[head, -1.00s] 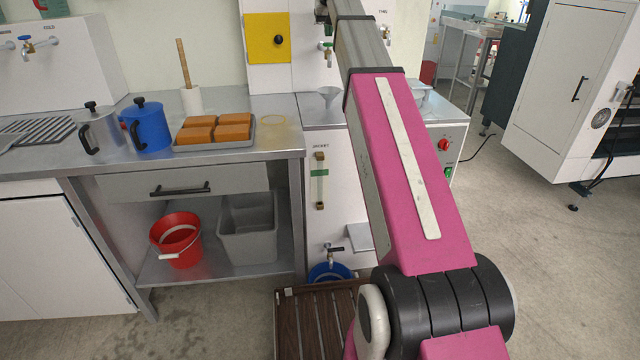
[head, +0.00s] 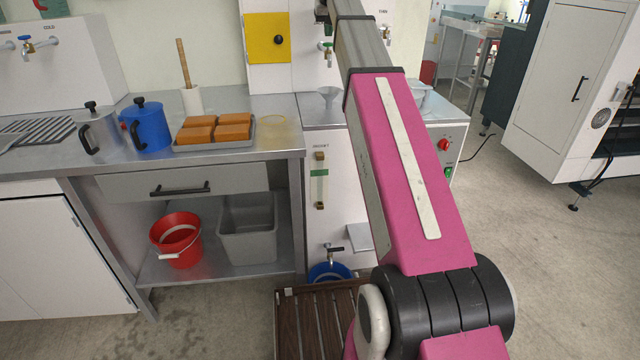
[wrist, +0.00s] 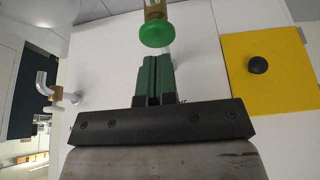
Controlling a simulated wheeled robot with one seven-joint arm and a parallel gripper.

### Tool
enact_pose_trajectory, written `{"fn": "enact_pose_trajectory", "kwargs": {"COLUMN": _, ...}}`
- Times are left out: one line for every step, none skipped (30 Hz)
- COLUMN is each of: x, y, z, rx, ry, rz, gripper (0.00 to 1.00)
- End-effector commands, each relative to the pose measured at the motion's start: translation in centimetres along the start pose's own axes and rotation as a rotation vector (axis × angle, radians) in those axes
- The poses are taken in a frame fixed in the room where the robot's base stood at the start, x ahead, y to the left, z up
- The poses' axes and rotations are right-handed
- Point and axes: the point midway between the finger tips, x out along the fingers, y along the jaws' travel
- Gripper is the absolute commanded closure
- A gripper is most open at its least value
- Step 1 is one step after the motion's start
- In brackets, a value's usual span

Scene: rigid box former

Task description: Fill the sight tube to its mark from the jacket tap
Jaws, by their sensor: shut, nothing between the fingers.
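The sight tube (head: 319,188) is an upright pale tube with brass ends and a green mark (head: 319,172), under a JACKET label on the white cabinet; I cannot make out a liquid level. Below it a small tap (head: 333,252) sticks out over a blue bucket (head: 329,271). A brass tap with a round green knob (wrist: 156,33) is just beyond my fingertips in the wrist view.
A yellow panel with a black knob (wrist: 268,72) is right of my gripper; another tap (wrist: 57,97) is at left. A slatted wooden platform (head: 310,320) stands in front.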

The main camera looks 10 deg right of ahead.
Motion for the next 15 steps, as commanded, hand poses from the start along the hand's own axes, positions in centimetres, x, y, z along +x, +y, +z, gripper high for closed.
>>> {"fn": "enact_pose_trajectory", "kwargs": {"x": 0.00, "y": 0.00, "z": 0.00, "rx": 0.000, "ry": 0.000, "rz": 0.000, "gripper": 1.00}}
{"fn": "enact_pose_trajectory", "kwargs": {"x": 0.00, "y": 0.00, "z": 0.00, "rx": 0.000, "ry": 0.000, "rz": 0.000, "gripper": 1.00}}
{"fn": "enact_pose_trajectory", "kwargs": {"x": 0.00, "y": 0.00, "z": 0.00, "rx": 0.000, "ry": 0.000, "rz": 0.000, "gripper": 1.00}}
{"fn": "enact_pose_trajectory", "kwargs": {"x": 0.00, "y": 0.00, "z": 0.00, "rx": 0.000, "ry": 0.000, "rz": 0.000, "gripper": 1.00}}
{"fn": "enact_pose_trajectory", "kwargs": {"x": 0.00, "y": 0.00, "z": 0.00, "rx": 0.000, "ry": 0.000, "rz": 0.000, "gripper": 1.00}}
{"fn": "enact_pose_trajectory", "kwargs": {"x": 0.00, "y": 0.00, "z": 0.00, "rx": 0.000, "ry": 0.000, "rz": 0.000, "gripper": 1.00}}
{"fn": "enact_pose_trajectory", "kwargs": {"x": 0.01, "y": 0.00, "z": 0.01, "rx": 0.000, "ry": 0.000, "rz": 0.000, "gripper": 1.00}}
{"fn": "enact_pose_trajectory", "kwargs": {"x": 0.03, "y": 0.00, "z": 0.02, "rx": 0.000, "ry": 0.000, "rz": 0.000, "gripper": 1.00}}
{"fn": "enact_pose_trajectory", "kwargs": {"x": 0.07, "y": 0.00, "z": 0.04, "rx": 0.000, "ry": 0.000, "rz": 0.000, "gripper": 1.00}}
{"fn": "enact_pose_trajectory", "kwargs": {"x": 0.11, "y": 0.00, "z": 0.06, "rx": 0.000, "ry": 0.000, "rz": 0.000, "gripper": 1.00}}
{"fn": "enact_pose_trajectory", "kwargs": {"x": 0.17, "y": 0.00, "z": 0.08, "rx": 0.000, "ry": 0.000, "rz": 0.000, "gripper": 1.00}}
{"fn": "enact_pose_trajectory", "kwargs": {"x": 0.26, "y": 0.00, "z": 0.13, "rx": 0.000, "ry": 0.000, "rz": 0.000, "gripper": 1.00}}
{"fn": "enact_pose_trajectory", "kwargs": {"x": 0.35, "y": 0.00, "z": 0.16, "rx": 0.000, "ry": 0.000, "rz": 0.000, "gripper": 1.00}}
{"fn": "enact_pose_trajectory", "kwargs": {"x": 0.44, "y": 0.00, "z": 0.21, "rx": 0.000, "ry": 0.000, "rz": 0.000, "gripper": 1.00}}
{"fn": "enact_pose_trajectory", "kwargs": {"x": 0.57, "y": 0.00, "z": 0.26, "rx": 0.000, "ry": 0.000, "rz": 0.000, "gripper": 1.00}}
